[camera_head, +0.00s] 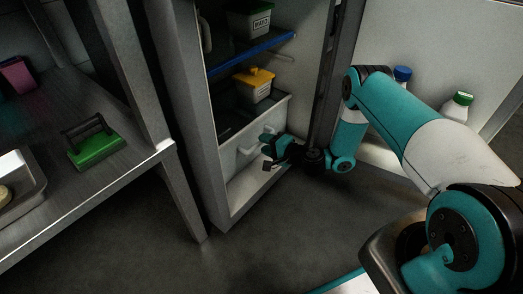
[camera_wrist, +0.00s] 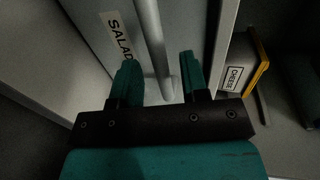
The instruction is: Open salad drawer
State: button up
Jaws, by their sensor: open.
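The salad drawer (camera_head: 229,157) is a pale drawer low in the open fridge and looks shut. Its label (camera_wrist: 119,36) reads "SALAD" in the wrist view. Its pale bar handle (camera_wrist: 150,30) runs down between my fingers in the wrist view. My gripper (camera_wrist: 160,64) is open, with one teal finger on each side of the bar. A gap shows beside the bar, and I cannot tell whether either finger touches it. In the head view my gripper (camera_head: 268,145) is at the drawer front and hides part of the handle.
A box with a yellow lid (camera_head: 258,75) stands above the drawer; its label (camera_wrist: 233,78) reads "CHEESE". A blue-edged shelf (camera_head: 250,53) is higher up. The fridge door (camera_head: 440,50), with bottles, stands open at right. A table (camera_head: 110,185) is at left.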

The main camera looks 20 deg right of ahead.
jog(key=shift+b+x, duration=0.3)
jog(key=shift+x, duration=0.95)
grip_shut()
